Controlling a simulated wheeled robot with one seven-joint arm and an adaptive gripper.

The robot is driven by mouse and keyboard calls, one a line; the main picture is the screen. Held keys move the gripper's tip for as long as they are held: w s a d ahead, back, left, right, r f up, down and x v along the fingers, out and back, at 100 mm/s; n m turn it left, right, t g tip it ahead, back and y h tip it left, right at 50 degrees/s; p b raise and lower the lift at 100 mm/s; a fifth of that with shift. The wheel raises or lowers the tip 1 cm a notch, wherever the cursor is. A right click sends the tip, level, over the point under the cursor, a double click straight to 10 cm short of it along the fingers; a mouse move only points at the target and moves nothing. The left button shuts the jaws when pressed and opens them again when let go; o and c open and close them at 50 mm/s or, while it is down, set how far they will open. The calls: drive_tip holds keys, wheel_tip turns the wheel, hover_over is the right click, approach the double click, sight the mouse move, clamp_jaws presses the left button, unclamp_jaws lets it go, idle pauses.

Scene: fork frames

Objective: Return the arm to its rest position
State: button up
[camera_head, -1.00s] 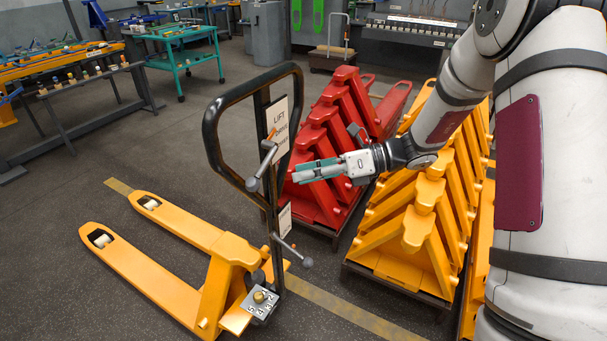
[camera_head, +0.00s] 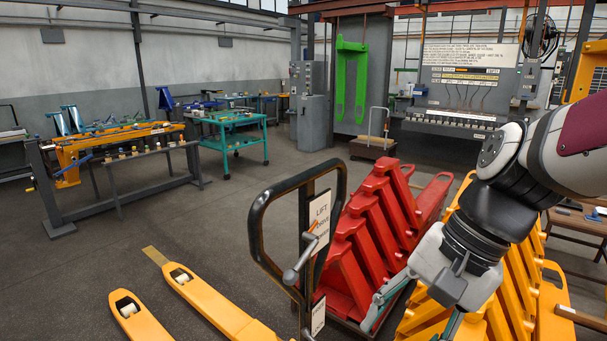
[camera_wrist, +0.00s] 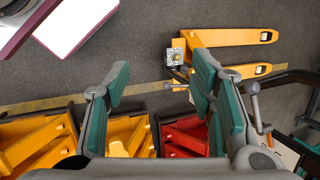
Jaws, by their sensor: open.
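My gripper shows at the lower right of the head view, pointing down toward the bottom edge, with its fingertips partly cut off. In the wrist view my gripper (camera_wrist: 160,95) has its two teal-padded fingers spread apart with nothing between them. My arm comes in from the right edge of the head view and bends down at the wrist. The gripper hangs in front of the red stacked frames (camera_head: 365,240) and the yellow stacked frames (camera_head: 545,290).
A yellow pallet jack (camera_head: 205,300) with a black loop handle (camera_head: 262,225) stands left of my gripper; the wrist view shows its forks (camera_wrist: 235,37). A teal cart (camera_head: 235,140) and workbench (camera_head: 120,150) are farther back. Open floor lies at left centre.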

drive_tip(key=s+d+r+n+t+h, duration=0.2)
drive_tip(key=s+d+n+t+h, duration=0.2)
drive_tip(key=s+d+n, duration=0.2)
drive_tip(key=shift+s+d+r+n+h, duration=0.25)
drive_tip(key=shift+d+n, duration=0.25)
drive_tip(key=shift+n, duration=0.4)
